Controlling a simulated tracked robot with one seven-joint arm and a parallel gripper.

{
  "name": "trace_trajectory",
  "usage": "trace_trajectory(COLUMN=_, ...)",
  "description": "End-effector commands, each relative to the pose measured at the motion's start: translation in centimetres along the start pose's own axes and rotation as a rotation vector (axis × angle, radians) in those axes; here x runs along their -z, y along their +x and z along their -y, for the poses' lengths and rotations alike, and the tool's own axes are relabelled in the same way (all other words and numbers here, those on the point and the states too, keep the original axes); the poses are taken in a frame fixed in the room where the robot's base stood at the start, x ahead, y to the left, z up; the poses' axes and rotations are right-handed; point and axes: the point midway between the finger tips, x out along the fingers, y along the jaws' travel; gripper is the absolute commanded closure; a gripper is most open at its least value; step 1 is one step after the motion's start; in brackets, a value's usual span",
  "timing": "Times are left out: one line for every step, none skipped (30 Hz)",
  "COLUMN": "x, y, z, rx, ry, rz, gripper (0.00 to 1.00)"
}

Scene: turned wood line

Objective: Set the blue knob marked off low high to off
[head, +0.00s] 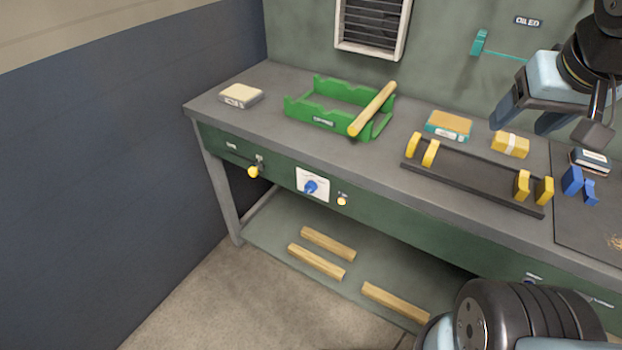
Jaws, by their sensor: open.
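The blue knob (310,187) sits on a white plate (322,178) on the green front of the bench, left of the picture's middle. The plate's lettering is too small to read, and I cannot tell which mark the knob points to. My gripper (524,118) is at the upper right, above the right part of the bench, its fingers apart and nothing seen between them. It is well away from the knob, higher and to the right. Nothing covers the knob.
A yellow-ended lever (253,171) and a small yellow button (342,200) flank the plate. On the bench top (232,120) stand a green rack (310,113) with a wooden rod (372,109), and a dark holder (470,181) with yellow blocks. Wood pieces (316,262) lie on the shelf below.

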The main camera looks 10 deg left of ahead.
Motion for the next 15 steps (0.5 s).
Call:
trace_trajectory(x=0.1, y=0.0, z=0.0, rx=0.0, ry=-0.002, rz=0.003, gripper=0.37)
trace_trajectory(x=0.1, y=0.1, z=0.1, rx=0.001, ry=-0.005, rz=0.007, gripper=0.37)
trace_trajectory(x=0.2, y=0.3, z=0.1, rx=0.001, ry=-0.01, rz=0.016, gripper=0.37)
trace_trajectory(x=0.3, y=0.5, z=0.2, rx=0.001, ry=-0.015, rz=0.025, gripper=0.37)
trace_trajectory(x=0.5, y=0.8, z=0.3, rx=0.001, ry=-0.022, rz=0.037, gripper=0.37)
trace_trajectory(x=0.7, y=1.2, z=0.4, rx=0.0, ry=-0.035, rz=0.056, gripper=0.37)
trace_trajectory(x=0.8, y=1.6, z=0.6, rx=-0.002, ry=-0.044, rz=0.073, gripper=0.37)
trace_trajectory(x=1.0, y=2.0, z=0.7, rx=-0.003, ry=-0.055, rz=0.091, gripper=0.37)
trace_trajectory(x=1.2, y=2.7, z=0.9, rx=-0.008, ry=-0.072, rz=0.117, gripper=0.37)
trace_trajectory(x=1.4, y=3.2, z=1.2, rx=-0.011, ry=-0.085, rz=0.137, gripper=0.37)
trace_trajectory(x=1.6, y=3.7, z=1.4, rx=-0.016, ry=-0.099, rz=0.156, gripper=0.37)
trace_trajectory(x=1.9, y=4.3, z=1.7, rx=-0.022, ry=-0.118, rz=0.18, gripper=0.37)
trace_trajectory(x=2.1, y=4.8, z=1.9, rx=-0.029, ry=-0.131, rz=0.198, gripper=0.37)
trace_trajectory(x=2.2, y=5.3, z=2.2, rx=-0.034, ry=-0.146, rz=0.217, gripper=0.37)
trace_trajectory(x=2.4, y=6.0, z=2.5, rx=-0.044, ry=-0.166, rz=0.241, gripper=0.37)
